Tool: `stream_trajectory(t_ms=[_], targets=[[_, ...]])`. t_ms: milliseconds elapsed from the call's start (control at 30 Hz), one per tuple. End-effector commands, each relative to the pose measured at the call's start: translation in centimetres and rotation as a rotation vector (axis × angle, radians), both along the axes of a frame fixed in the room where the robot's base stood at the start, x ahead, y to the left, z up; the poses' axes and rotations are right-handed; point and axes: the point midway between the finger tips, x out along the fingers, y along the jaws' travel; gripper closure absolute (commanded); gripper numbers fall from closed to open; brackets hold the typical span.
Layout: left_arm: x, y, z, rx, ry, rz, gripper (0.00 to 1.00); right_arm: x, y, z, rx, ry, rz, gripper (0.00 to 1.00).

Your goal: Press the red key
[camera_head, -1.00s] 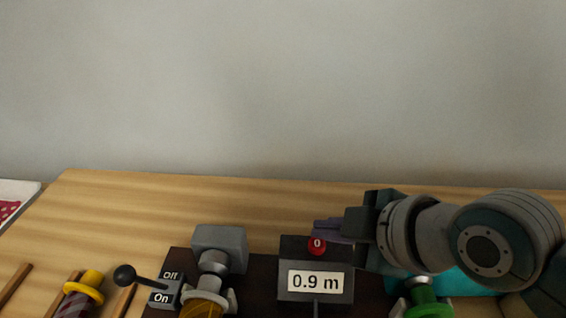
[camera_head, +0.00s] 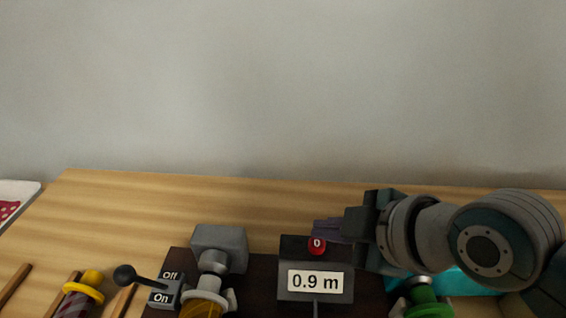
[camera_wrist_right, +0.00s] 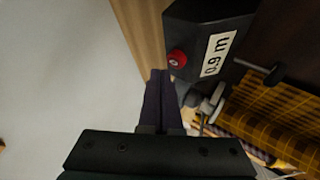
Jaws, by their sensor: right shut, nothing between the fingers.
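The red key (camera_head: 317,245), marked "0", sits on top of a dark counter box (camera_head: 288,292) whose display reads "0.9 m". In the right wrist view the red key (camera_wrist_right: 177,58) shows on the near edge of the box. My right gripper (camera_head: 318,229) is shut and empty, its purple fingers just behind and slightly above the key in the head view. In the right wrist view the fingertips (camera_wrist_right: 160,74) end close beside the key; I cannot tell whether they touch it. My left gripper is not in view.
A lever (camera_head: 126,275) with an Off/On plate (camera_head: 165,288) stands left of the box. A grey block (camera_head: 220,247) holds an orange roll (camera_head: 203,308). A green spool (camera_head: 425,299) is at the right, a yellow-ended roll (camera_head: 84,286) at the left. The table behind is clear.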

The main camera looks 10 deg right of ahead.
Motion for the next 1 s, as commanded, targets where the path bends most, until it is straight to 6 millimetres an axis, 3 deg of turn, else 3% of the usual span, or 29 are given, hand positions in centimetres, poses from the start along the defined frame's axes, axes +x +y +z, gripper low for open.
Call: stream_trajectory(t_ms=[1000], targets=[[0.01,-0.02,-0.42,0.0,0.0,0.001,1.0,0.01,-0.01,-0.85,0.0,0.0,0.0,1.0]])
